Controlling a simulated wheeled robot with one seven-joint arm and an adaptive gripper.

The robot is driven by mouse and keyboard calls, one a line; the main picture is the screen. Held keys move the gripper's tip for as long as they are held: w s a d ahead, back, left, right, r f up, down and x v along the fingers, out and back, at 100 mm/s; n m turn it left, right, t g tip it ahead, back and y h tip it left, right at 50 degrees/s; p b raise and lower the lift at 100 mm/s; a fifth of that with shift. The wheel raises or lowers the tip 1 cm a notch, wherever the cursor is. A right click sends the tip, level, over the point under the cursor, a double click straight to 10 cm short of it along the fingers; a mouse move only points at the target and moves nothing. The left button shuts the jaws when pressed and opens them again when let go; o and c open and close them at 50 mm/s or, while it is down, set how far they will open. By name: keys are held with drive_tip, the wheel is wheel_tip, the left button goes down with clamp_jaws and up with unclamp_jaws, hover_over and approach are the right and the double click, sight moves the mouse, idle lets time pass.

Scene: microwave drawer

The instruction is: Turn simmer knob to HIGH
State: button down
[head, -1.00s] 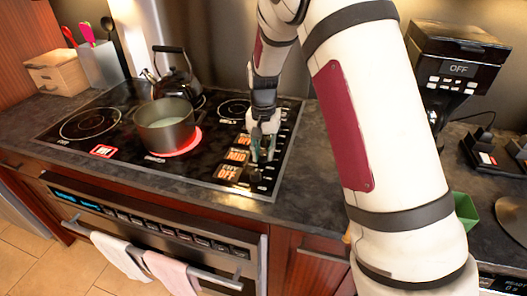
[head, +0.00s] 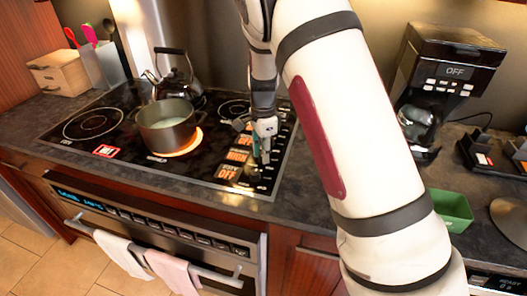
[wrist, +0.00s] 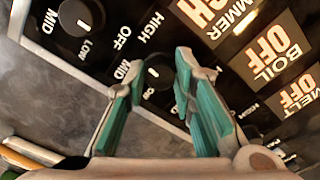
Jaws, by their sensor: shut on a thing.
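The black cooktop (head: 110,152) has a strip of controls along its right side. My gripper (head: 263,158) points down over that strip. In the wrist view my two teal fingers (wrist: 160,68) are around a small dark round knob (wrist: 157,76) marked MID, HIGH and OFF, and are shut on it. The knob's own name is not readable. Lit displays beside it include one ending in GH (wrist: 207,14) near the word SIMMER, and OFF displays near BOIL (wrist: 270,52) and MELT (wrist: 300,92).
Another knob (wrist: 80,15) is at the wrist view's upper left. A pot (head: 167,125) stands on a glowing burner, with a kettle (head: 177,82) behind it. A coffee maker (head: 450,75) and a green container (head: 455,210) are to the right. Towels hang on the oven handle (head: 160,264).

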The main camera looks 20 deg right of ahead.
drive_tip(key=shift+r+m+p, duration=0.1)
drive_tip(key=shift+m+p, duration=0.2)
drive_tip(key=shift+m, duration=2)
drive_tip(key=c, duration=1.3)
unclamp_jaws()
drive_tip(key=shift+c, duration=0.2)
wheel_tip(320, 180, up, 12)
